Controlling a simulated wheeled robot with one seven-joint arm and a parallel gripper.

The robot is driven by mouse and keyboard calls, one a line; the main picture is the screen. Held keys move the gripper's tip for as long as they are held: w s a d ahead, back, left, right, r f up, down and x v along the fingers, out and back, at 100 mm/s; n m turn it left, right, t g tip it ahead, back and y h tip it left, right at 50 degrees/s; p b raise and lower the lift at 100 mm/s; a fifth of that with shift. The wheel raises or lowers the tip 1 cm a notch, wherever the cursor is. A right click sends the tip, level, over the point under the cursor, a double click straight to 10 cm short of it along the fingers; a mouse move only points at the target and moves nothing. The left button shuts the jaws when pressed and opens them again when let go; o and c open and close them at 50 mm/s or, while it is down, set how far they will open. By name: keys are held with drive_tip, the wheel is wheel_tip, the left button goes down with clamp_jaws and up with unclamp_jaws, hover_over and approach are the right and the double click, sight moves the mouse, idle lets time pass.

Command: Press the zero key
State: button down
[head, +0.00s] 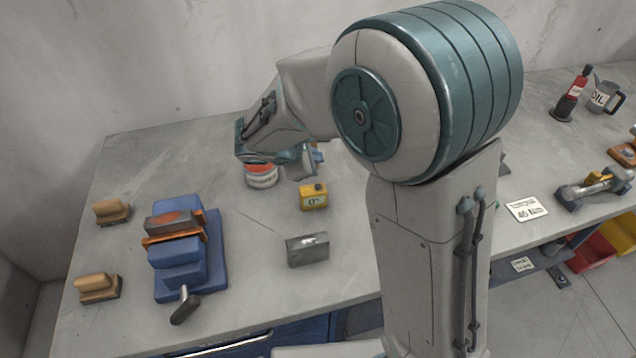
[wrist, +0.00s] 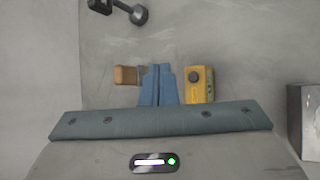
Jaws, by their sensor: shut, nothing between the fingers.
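I cannot make out a key marked zero in either view. A small yellow box (head: 313,198) with a dark round knob on top and a small pale marked label stands on the bench. It also shows in the wrist view (wrist: 199,84), just right of my fingers. My gripper (wrist: 158,72) is shut and empty, its blue fingertips together. In the wrist view they appear between the yellow box and a brown block (wrist: 125,75), apart from the box in the picture. In the head view the fingers are mostly hidden behind my wrist, above and behind the box.
A red and white can (head: 262,177) stands behind the yellow box, a grey metal block (head: 307,248) in front. A card (head: 526,209) lies at right.

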drive_tip(key=d+r+m+g, duration=0.1)
drive_tip(key=d+m+g, duration=0.2)
drive_tip(key=m, duration=0.2)
wheel_tip(320, 180, up, 6)
drive_tip(key=m+g+y, duration=0.4)
drive_tip(key=m+y, duration=0.2)
drive_tip(key=m, duration=0.5)
hover_over(318, 186)
drive_tip(key=shift+w+f, duration=0.1)
drive_tip(key=shift+f, duration=0.05)
wheel_tip(318, 186, down, 14)
drive_tip(key=shift+p, duration=0.85)
